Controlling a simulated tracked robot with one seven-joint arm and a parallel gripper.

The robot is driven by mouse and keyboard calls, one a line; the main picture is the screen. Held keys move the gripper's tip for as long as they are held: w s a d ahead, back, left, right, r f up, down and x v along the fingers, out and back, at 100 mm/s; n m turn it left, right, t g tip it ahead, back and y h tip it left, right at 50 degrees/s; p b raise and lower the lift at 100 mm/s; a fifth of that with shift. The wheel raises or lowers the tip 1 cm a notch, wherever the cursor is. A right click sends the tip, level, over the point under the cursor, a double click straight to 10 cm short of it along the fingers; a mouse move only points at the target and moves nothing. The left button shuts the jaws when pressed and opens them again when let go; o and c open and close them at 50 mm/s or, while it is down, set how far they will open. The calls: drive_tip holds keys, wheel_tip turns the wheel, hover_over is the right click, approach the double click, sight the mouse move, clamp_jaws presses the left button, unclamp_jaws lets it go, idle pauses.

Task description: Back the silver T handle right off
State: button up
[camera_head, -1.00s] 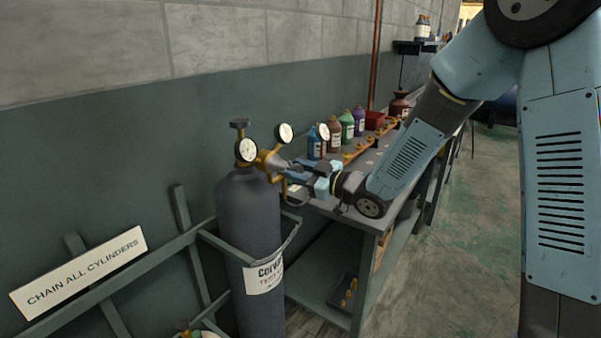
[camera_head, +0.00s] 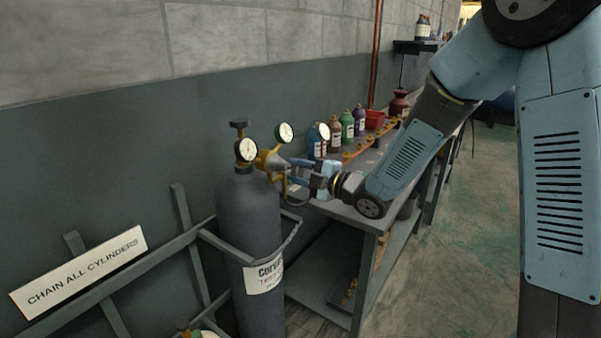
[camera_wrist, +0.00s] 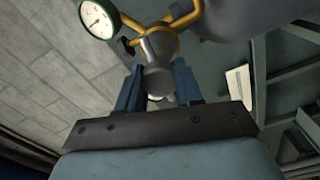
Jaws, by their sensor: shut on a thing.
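The dark grey cylinder (camera_head: 249,225) stands upright in the rack, with a brass regulator (camera_head: 268,160) and round gauges at its top. The silver T handle (camera_wrist: 158,78) sticks out of the regulator toward my gripper in the wrist view. My gripper (camera_head: 297,171) reaches it from the right in the head view. In the wrist view its two blue fingers (camera_wrist: 157,82) are on either side of the silver handle, shut on it. The fingers hide most of the handle in the head view.
One gauge (camera_wrist: 97,19) sits close beside the fingers. A bench (camera_head: 358,208) with coloured bottles stands behind and right of the cylinder. The rack rail (camera_head: 150,262) with a cylinder-chaining sign (camera_head: 80,270) is at left. Open floor (camera_head: 450,260) lies at right.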

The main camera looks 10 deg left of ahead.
drive_tip(key=shift+s+a+f+n, duration=0.1)
drive_tip(key=shift+s+a+n, duration=0.15)
drive_tip(key=shift+n, duration=0.35)
drive_tip(key=shift+s+f, duration=0.1)
drive_tip(key=o, duration=1)
drive_tip(key=shift+d, duration=0.1)
drive_tip(key=shift+o, duration=0.2)
drive_tip(key=shift+d, duration=0.2)
drive_tip(key=v, duration=1.3)
drive_tip(key=shift+d, duration=0.2)
